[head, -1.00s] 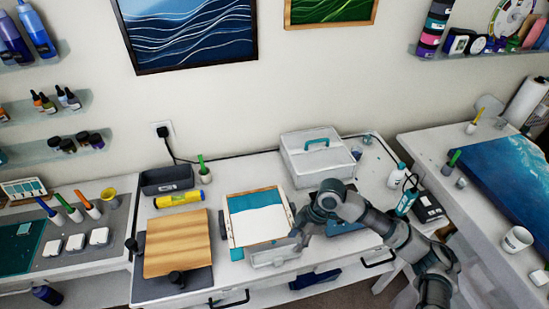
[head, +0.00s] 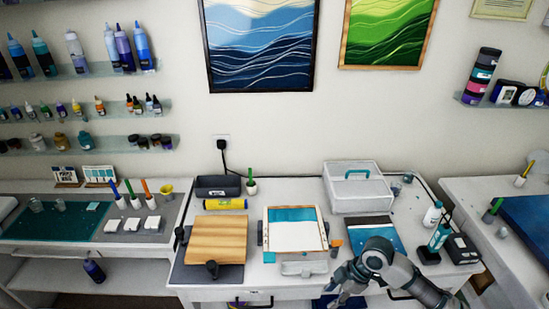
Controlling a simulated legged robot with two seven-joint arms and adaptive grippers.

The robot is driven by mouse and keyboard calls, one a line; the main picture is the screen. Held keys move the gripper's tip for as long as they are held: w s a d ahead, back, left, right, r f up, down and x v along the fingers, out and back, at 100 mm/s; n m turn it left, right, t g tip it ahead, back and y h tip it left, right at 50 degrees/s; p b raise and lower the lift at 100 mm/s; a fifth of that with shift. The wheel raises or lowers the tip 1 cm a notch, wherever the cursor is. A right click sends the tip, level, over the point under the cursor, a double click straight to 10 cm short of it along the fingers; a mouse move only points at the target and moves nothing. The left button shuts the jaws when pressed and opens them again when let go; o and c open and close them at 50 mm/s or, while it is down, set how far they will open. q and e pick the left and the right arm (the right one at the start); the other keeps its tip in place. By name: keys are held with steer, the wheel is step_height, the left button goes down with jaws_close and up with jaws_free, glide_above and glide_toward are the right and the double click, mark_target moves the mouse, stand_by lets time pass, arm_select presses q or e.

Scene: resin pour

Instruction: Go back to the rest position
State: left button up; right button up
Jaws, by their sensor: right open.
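My right gripper (head: 343,284) is at the front edge of the white table, low and right of the framed panel. It is open and I see nothing in it. Its arm comes in from the lower right. The framed panel (head: 294,236), white with a teal band at the top, lies in a wooden frame on the middle of the table (head: 262,190). My left gripper is not in view.
A wooden board (head: 217,239) on a dark mat lies left of the panel. A white lidded box (head: 357,188) stands at the back. Bottles (head: 440,236) and a black device (head: 461,249) stand right of the arm. A blue-and-white panel (head: 375,237) lies behind the arm.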

steer(key=s+a+f+m+t, duration=0.2)
steer(key=s+a+f+m, duration=0.15)
steer(key=f, duration=0.25)
steer(key=s+a+f+m+t, duration=0.1)
steer(key=s+a+f+m, duration=0.3)
steer(key=f, duration=0.3)
steer(key=s+d+f+m+h, duration=0.2)
steer(key=s+d+f+m, duration=0.1)
steer(key=s+d+m, duration=0.3)
steer(key=s+d+f+m+h, duration=0.3)
steer(key=s+d, duration=0.3)
steer(key=s, duration=0.2)
steer(key=s+f+x, duration=0.1)
steer(key=s+x, duration=0.2)
steer(key=x, duration=0.8)
steer(key=s+a+x, duration=0.1)
steer(key=s+x, duration=0.1)
steer(key=x, duration=1)
steer(key=s+d+f+g, duration=0.1)
steer(key=s+d+f, duration=0.2)
steer(key=s+f, duration=1.5)
steer(key=shift+s+f+g, duration=0.3)
steer(key=shift+s, duration=0.1)
steer(key=shift+d+n, duration=0.1)
steer(key=shift+n, duration=0.15)
